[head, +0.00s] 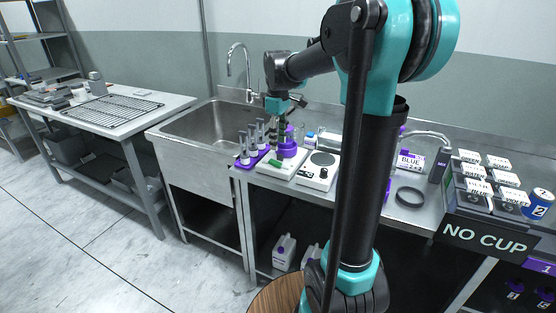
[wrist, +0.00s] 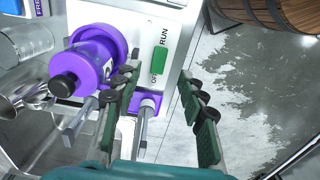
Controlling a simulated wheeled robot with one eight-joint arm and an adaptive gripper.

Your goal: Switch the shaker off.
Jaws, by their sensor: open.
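The shaker (head: 283,165) is a white box on the bench right of the sink; its white top also shows in the wrist view (wrist: 172,22). A purple holder with a dark-capped bottle (wrist: 88,68) is on it. The shaker's green switch (wrist: 160,60) lies between the printed words RUN and OFF; it also shows in the head view (head: 276,161). I cannot tell which side is pressed. My gripper (wrist: 160,78) is open and empty, its fingertips on either side of the area just below the switch. In the head view my gripper (head: 276,125) points down over the shaker.
The sink (head: 205,122) is farther left. Open floor (wrist: 240,85) shows beyond the bench edge.

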